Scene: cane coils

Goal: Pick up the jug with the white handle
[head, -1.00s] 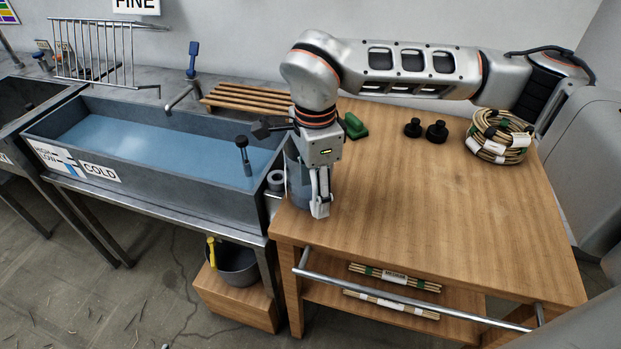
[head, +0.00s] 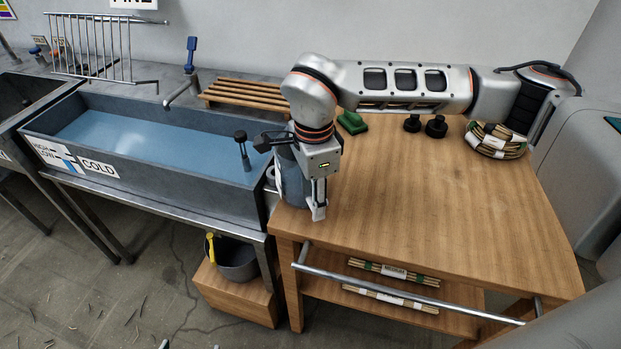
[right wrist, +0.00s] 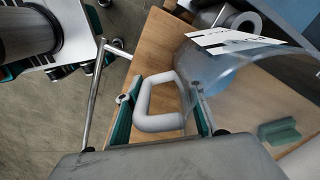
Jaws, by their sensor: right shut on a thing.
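The jug (head: 291,180) is a grey-blue, see-through vessel at the left edge of the wooden table, partly hidden behind my right gripper (head: 318,210). In the right wrist view the jug body (right wrist: 232,82) carries a white label, and its white loop handle (right wrist: 160,124) lies between my right gripper's fingers. The right gripper is shut on this handle. The jug looks upright; I cannot tell whether its base touches the table. Only a small tip that may be my left gripper (head: 164,344) shows at the bottom edge of the head view; its jaws are hidden.
The water-filled trough (head: 150,145) stands close left of the jug. A green block (head: 351,122), black knobs (head: 436,127) and cane coils (head: 495,140) lie at the back of the wooden table (head: 450,220). The table's middle is clear. A metal rail (head: 400,292) runs along its front.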

